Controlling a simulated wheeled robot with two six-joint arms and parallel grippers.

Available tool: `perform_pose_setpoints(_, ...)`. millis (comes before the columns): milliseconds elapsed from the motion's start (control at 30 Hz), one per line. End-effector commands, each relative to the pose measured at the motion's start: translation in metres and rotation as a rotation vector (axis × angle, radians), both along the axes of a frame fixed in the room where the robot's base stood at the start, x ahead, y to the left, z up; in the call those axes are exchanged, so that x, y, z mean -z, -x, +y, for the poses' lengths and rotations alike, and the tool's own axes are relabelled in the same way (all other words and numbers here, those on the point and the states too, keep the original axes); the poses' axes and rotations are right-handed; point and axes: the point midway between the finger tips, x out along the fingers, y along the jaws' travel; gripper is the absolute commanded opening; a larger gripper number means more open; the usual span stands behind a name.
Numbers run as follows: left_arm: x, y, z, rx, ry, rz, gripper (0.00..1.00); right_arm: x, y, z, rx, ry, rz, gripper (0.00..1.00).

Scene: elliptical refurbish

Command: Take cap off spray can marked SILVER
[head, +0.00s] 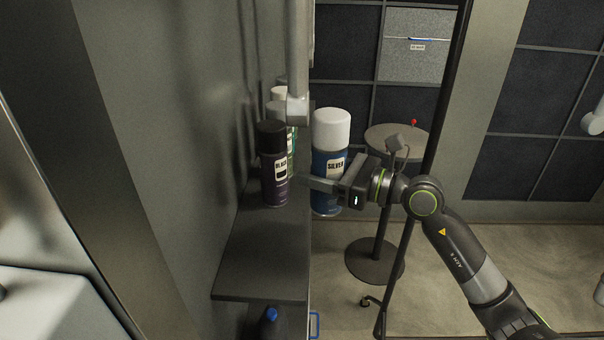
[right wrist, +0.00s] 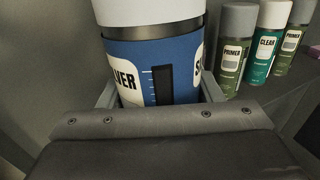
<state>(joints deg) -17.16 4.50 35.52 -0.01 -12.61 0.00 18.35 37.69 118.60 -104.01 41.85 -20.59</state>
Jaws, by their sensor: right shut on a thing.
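The spray can marked SILVER (head: 330,162) has a blue body and a white cap (head: 331,128), which is on it. It is upright in the head view, just off the right edge of the shelf. My right gripper (head: 325,185) is shut around the can's body below the cap. In the right wrist view the SILVER can (right wrist: 180,72) sits between the two fingers, with part of its white cap (right wrist: 150,10) at the top edge. The can's lower part is hidden there by the gripper. My left gripper is not clearly visible.
A can marked BLACK (head: 272,165) stands on the dark shelf (head: 262,255) to the left. Cans marked PRIMER (right wrist: 234,50) and CLEAR (right wrist: 266,50) stand behind it. A grey vertical post (head: 298,60) hangs close by. A round stand (head: 385,135) is behind.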

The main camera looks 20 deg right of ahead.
Motion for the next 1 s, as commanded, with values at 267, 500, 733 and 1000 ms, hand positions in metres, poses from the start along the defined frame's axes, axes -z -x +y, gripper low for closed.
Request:
perform_pose_setpoints(267,0.016,0.000,0.000,0.000,-0.001,0.000,0.84,0.002,0.012,-0.030,0.001,0.004,0.000,0.21)
perform_pose_setpoints(500,0.028,0.000,0.001,0.000,-0.001,0.000,0.84,0.003,0.022,-0.053,0.000,0.005,0.001,0.21)
perform_pose_setpoints(733,0.038,0.000,0.001,0.000,-0.001,0.000,0.84,0.003,0.030,-0.069,-0.003,0.002,0.001,0.21)
perform_pose_setpoints(1000,0.044,0.000,0.001,0.000,-0.001,0.000,0.84,0.001,0.034,-0.080,-0.001,0.001,-0.001,0.21)
